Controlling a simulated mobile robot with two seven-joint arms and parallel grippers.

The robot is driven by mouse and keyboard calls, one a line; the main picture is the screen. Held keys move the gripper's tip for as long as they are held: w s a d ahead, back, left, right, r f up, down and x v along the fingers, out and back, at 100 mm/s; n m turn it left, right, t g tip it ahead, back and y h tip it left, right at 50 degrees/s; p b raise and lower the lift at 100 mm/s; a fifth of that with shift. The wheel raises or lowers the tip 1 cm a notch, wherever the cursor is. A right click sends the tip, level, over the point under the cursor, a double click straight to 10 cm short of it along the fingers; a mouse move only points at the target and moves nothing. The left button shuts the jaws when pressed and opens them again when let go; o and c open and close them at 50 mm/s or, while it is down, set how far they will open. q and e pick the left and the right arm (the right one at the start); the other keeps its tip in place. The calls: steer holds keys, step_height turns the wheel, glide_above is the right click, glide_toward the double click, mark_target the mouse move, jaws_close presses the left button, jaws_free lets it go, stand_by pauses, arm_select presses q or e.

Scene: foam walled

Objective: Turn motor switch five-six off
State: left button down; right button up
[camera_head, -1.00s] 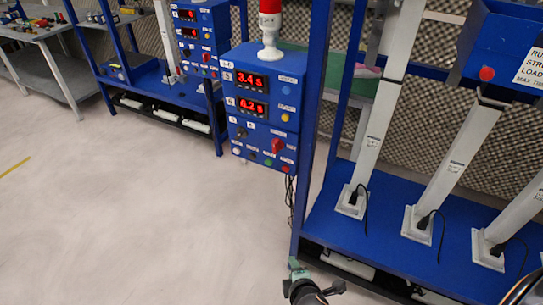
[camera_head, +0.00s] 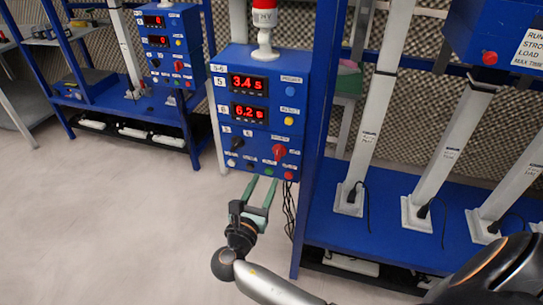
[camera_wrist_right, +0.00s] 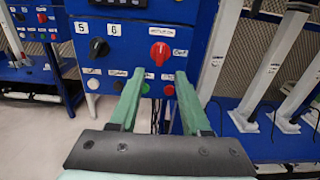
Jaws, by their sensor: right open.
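The blue control box (camera_head: 214,108) stands on the near rack post, with two lit red displays reading 3.4 s and 6.2 s. On its lower face are a red rotary switch (camera_head: 279,152) at right and a black rotary switch (camera_head: 238,142) at left. In the wrist view the red switch (camera_wrist_right: 160,53) shows ahead, between the fingers, and the black switch (camera_wrist_right: 98,46) left of them. The small labels are too blurred to read surely. My right gripper (camera_head: 260,181) is open and empty, its green fingers just below the red switch in the picture. My left gripper is out of view.
Below the switches is a row of small buttons, including a green one (camera_wrist_right: 145,88) and a red one (camera_wrist_right: 169,90). A red-and-white beacon (camera_head: 264,28) tops the box. The rack's blue post (camera_head: 318,130) stands close at right. Open floor (camera_head: 110,220) lies at left.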

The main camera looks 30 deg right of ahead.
mark_target(277, 155)
steer(key=x, duration=1.1)
steer(key=shift+s, duration=0.1)
steer(key=shift+c, duration=0.4)
steer(key=shift+a, duration=0.1)
jaws_close()
